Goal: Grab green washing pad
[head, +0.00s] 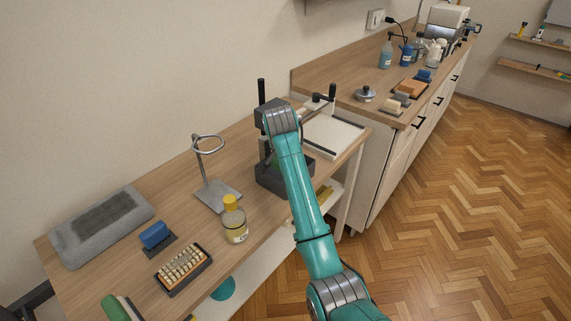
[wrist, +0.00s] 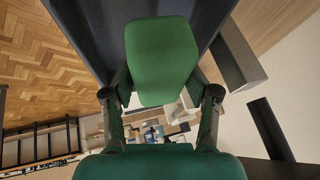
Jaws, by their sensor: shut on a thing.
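The green washing pad (wrist: 162,55) fills the upper middle of the wrist view, a rounded green block. My gripper (wrist: 161,94) has one finger at each side of it and is shut on it. A dark surface lies behind the pad in the wrist view. In the head view my arm reaches over the table beside a dark box (head: 270,178); my fingers and the held pad are hidden there.
A cluttered counter (head: 335,77) adjoins. Floor at right is clear.

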